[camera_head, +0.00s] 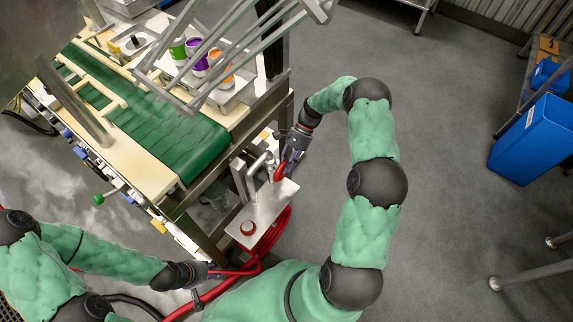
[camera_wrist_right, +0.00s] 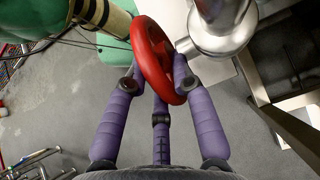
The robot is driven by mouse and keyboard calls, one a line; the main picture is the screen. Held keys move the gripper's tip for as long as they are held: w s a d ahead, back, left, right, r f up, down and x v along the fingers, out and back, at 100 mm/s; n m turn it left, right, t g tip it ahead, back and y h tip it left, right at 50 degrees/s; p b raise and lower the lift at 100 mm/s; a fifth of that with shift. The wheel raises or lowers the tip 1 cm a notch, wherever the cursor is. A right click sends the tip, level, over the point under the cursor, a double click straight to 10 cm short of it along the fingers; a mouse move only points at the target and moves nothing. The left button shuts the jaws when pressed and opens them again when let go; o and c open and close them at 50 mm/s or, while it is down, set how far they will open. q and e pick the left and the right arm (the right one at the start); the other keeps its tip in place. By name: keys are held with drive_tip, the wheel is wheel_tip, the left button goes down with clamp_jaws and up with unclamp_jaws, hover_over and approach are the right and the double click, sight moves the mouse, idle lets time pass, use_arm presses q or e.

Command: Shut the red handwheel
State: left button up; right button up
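The red handwheel (camera_head: 279,172) sits on the silver pipe fitting above a metal plate, beside the conveyor frame. In the right wrist view the red handwheel (camera_wrist_right: 152,55) is seen tilted, nearly edge-on, next to the shiny valve body (camera_wrist_right: 222,28). My right gripper (camera_head: 287,163) is at the wheel. In its wrist view the purple fingers of my right gripper (camera_wrist_right: 157,82) close in on both sides of the rim and appear to touch it; parts of the fingertips are hidden behind the wheel. My left gripper (camera_head: 207,272) is low at the left, away from the wheel, by the red hoses; its fingers are too small to read.
A green conveyor belt (camera_head: 150,130) and several coloured cans (camera_head: 198,62) lie left of my right arm. Red hoses (camera_head: 270,238) hang below. A blue bin (camera_head: 530,140) stands far right; the floor between is clear.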

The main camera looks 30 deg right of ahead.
idle(0.3)
drive_tip(key=v, duration=1.2)
drive_tip(key=shift+d, duration=0.1)
drive_tip(key=s+a+r+t+h+b, duration=0.1)
drive_tip(key=a+h, duration=0.1)
drive_tip(key=a, duration=0.1)
drive_tip(key=s+a+r+t+h+b, duration=0.1)
drive_tip(key=a+h, duration=0.2)
drive_tip(key=s+a+r+t+h+b, duration=0.1)
drive_tip(key=s+a+h, duration=0.1)
drive_tip(key=a, duration=0.1)
drive_tip(key=shift+h, duration=0.4)
drive_tip(key=shift+s+a+t, duration=0.1)
drive_tip(key=shift+a+t, duration=0.2)
drive_tip(key=shift+a, duration=0.05)
wheel_tip(320, 180, down, 11)
drive_tip(key=b, duration=0.4)
drive_tip(key=shift+r, duration=0.15)
clamp_jaws()
